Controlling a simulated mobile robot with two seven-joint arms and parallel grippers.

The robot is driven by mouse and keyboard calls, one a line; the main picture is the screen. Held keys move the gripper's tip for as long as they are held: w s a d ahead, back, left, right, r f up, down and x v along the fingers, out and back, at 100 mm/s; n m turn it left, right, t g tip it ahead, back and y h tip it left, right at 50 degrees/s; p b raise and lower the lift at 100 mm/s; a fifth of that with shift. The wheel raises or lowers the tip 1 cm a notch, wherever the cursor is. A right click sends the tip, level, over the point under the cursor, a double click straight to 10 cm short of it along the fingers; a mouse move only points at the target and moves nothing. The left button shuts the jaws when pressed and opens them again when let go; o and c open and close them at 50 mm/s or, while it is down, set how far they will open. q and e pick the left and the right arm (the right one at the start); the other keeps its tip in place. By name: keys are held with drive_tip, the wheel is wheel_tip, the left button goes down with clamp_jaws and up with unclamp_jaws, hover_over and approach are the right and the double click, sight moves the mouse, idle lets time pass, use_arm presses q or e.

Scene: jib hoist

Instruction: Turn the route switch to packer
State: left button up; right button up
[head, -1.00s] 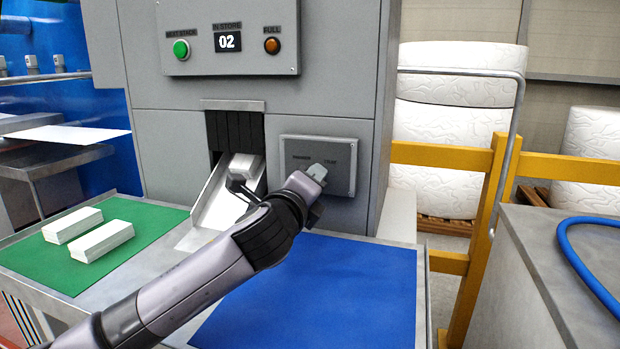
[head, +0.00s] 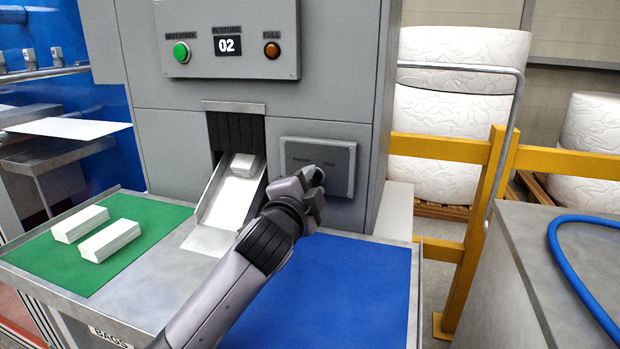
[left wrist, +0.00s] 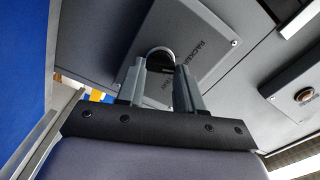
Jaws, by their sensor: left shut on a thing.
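The route switch is on a grey panel (head: 345,183) on the front of the grey machine, right of the chute. Its labels are small; the left one appears to read PACKER, the right one TRAY. My left gripper (head: 314,178) is at the panel and hides the switch knob in the head view. In the left wrist view the round, silver-rimmed knob (left wrist: 158,52) sits between the two fingers of my left gripper (left wrist: 160,74), which are shut on it. Which label the knob points to is not clear. My right gripper is not in view.
A metal chute (head: 228,197) holds a white stack (head: 242,163). Two white stacks lie on the green mat (head: 150,208); the blue mat (head: 320,295) is bare. A yellow rail (head: 440,148) and a grey bench with a blue hose (head: 565,260) stand right.

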use_arm(q)
drive_tip(key=n+p, duration=0.1)
drive_tip(key=n, duration=0.2)
drive_tip(key=shift+n, duration=0.3)
drive_tip(key=shift+n+p, duration=0.4)
drive_tip(key=shift+n, duration=0.1)
drive_tip(key=o, duration=1)
drive_tip(key=shift+o, duration=0.2)
drive_tip(key=v, duration=0.7)
drive_tip(key=shift+s+a, duration=0.1)
